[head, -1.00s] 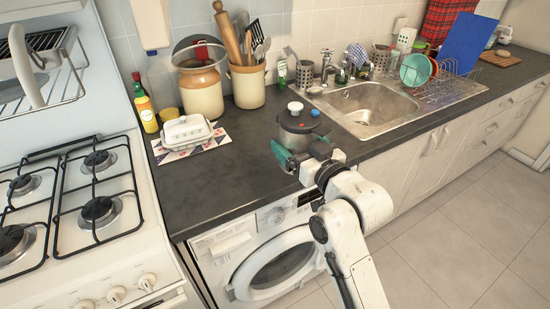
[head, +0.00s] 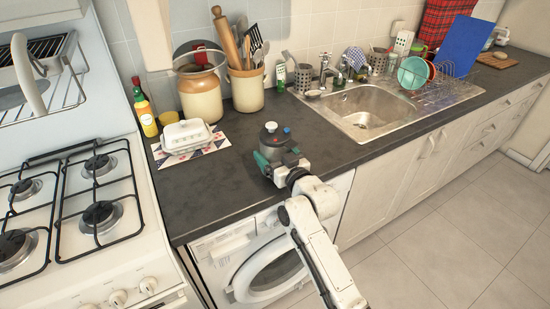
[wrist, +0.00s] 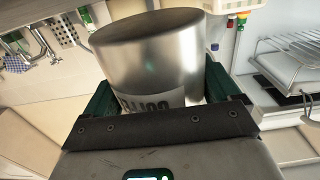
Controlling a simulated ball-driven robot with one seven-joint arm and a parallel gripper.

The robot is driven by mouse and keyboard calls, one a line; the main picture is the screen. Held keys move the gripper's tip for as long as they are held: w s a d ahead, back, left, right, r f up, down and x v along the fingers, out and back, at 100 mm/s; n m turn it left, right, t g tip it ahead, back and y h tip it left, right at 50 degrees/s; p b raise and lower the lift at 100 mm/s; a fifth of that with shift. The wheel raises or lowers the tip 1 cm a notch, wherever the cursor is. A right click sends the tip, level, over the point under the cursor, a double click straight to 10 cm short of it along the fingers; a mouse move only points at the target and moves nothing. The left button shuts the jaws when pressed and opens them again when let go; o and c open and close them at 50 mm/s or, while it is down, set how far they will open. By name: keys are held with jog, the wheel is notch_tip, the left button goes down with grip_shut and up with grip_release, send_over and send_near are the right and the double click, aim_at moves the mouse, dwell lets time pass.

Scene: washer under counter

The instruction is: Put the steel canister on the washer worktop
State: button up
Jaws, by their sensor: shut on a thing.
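The steel canister (head: 276,136) is between the fingers of my gripper (head: 277,163) in the head view, over the dark washer worktop (head: 205,196) near its front edge. In the wrist view the canister (wrist: 150,55) shows as a shiny cylinder with a partly hidden lettered label. The green fingers of my gripper (wrist: 160,95) close on it from both sides. My gripper hides the canister's lower part in the head view, so I cannot tell whether its base touches the worktop.
A white butter dish (head: 186,136) sits on a patterned mat to the left. A brown-and-cream jar (head: 202,95) and a utensil crock (head: 247,88) stand behind. The sink (head: 363,110) is to the right, the gas hob (head: 85,200) far left. The worktop's front left is clear.

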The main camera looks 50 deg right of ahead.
jog(key=shift+f, duration=0.8)
jog(key=shift+f, duration=0.2)
jog(key=o, duration=1.5)
jog(key=shift+f, duration=0.1)
